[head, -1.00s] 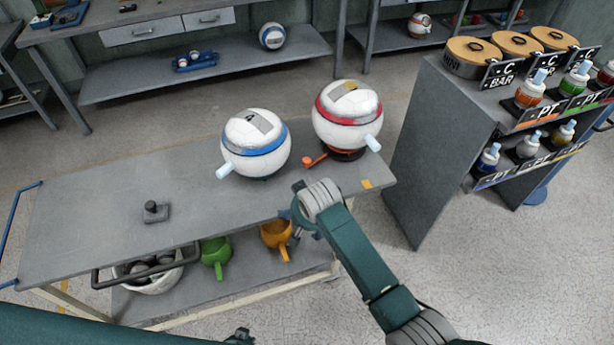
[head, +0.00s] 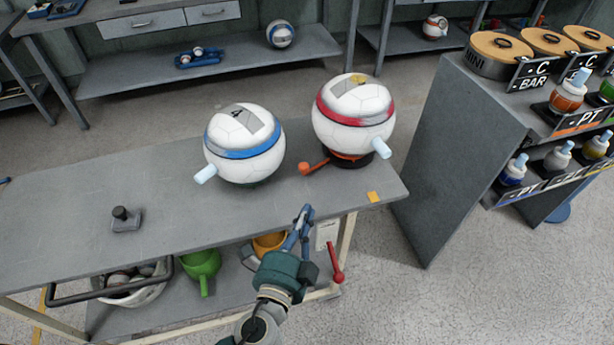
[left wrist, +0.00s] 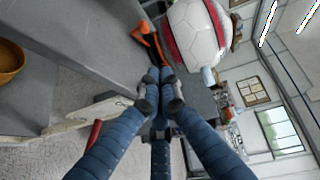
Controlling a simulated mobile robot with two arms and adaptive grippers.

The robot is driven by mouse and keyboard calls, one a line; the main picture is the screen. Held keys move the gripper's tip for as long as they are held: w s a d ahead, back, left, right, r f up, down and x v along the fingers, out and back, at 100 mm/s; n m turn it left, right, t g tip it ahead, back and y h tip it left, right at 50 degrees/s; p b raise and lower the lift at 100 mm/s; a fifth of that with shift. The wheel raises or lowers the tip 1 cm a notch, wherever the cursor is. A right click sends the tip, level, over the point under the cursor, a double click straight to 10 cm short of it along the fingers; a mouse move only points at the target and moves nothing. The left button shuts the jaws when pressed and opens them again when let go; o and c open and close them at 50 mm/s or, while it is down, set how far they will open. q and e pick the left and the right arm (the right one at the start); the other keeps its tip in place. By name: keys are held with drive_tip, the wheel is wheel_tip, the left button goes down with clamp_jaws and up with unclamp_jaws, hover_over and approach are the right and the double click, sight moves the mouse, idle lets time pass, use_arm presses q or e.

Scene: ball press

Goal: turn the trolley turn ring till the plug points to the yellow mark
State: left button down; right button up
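The turn ring (head: 347,157) is an orange and black ring under the red-banded white ball (head: 352,112) on the trolley (head: 60,225). Its orange handle (head: 306,168) sticks out to the left, and also shows in the left wrist view (left wrist: 146,34). The light-blue plug (head: 381,148) on the ball points to the lower right. The yellow mark (head: 374,197) lies on the trolley top near its front right corner, below the plug. My left gripper (head: 306,212) is at the trolley's front edge, below the handle and apart from it. Its fingers are together and empty. My right gripper is out of view.
A blue-banded ball (head: 245,145) stands left of the ring. A small black-knobbed block (head: 126,219) sits farther left. A red lever (head: 337,264) hangs at the trolley's front. A grey rack (head: 440,160) stands close on the right.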

sight(305, 166)
use_arm(q)
drive_tip(key=p+x, duration=0.1)
drive_tip(key=x, duration=0.7)
drive_tip(key=shift+w+d+r+p, duration=0.1)
drive_tip(key=shift+w+d+p, duration=0.05)
drive_tip(key=shift+w+p, duration=0.2)
drive_tip(key=w, duration=0.1)
drive_tip(key=w+a, duration=0.1)
drive_tip(key=w+f, duration=0.1)
drive_tip(key=shift+w+a+p, duration=0.15)
drive_tip(key=shift+p, duration=0.15)
drive_tip(key=shift+w+a, duration=0.3)
drive_tip(key=shift+w, duration=0.1)
drive_tip(key=shift+w+a+f+b, duration=0.1)
drive_tip(key=shift+w+a+b, duration=0.4)
drive_tip(key=shift+w+a, duration=0.35)
drive_tip(key=shift+a, duration=0.1)
drive_tip(key=shift+s, duration=0.1)
